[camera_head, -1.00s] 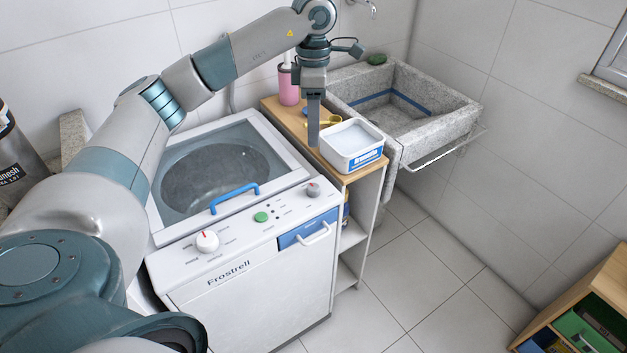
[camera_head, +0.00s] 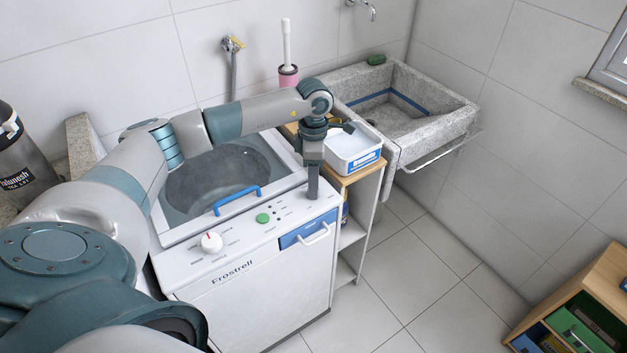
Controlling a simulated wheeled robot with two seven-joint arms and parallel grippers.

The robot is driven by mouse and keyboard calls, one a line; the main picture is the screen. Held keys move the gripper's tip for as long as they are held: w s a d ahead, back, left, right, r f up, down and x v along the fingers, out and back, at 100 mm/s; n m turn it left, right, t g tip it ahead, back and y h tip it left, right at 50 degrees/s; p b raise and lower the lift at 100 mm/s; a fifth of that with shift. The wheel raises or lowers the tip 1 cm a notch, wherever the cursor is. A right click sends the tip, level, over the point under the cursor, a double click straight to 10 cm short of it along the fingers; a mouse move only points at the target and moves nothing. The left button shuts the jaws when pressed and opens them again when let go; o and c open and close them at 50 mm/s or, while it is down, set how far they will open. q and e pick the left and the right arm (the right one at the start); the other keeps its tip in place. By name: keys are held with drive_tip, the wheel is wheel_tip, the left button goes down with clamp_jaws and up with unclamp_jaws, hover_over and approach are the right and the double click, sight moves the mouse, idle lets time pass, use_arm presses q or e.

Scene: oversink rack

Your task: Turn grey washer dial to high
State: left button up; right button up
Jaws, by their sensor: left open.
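The white washer (camera_head: 255,290) stands in the middle, its control panel facing up. Its grey dial, at the panel's right end, is hidden behind my left gripper. My left gripper (camera_head: 313,194) points straight down with its fingertips at the dial's place. It is open. I see its fingers edge-on, so I cannot tell whether they touch the dial or straddle it. The white dial (camera_head: 211,242) with a red mark sits at the panel's left end. My right gripper is out of view.
Between the dials are a green button (camera_head: 263,218) and the blue lid handle (camera_head: 237,199). A wooden shelf (camera_head: 365,170) with a white powder tub (camera_head: 352,150) stands close right of the washer. A stone sink (camera_head: 420,120) is behind it.

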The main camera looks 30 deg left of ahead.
use_arm(q)
drive_tip(key=shift+f, duration=0.75)
drive_tip(key=c, duration=1.1)
drive_tip(key=shift+o, duration=0.2)
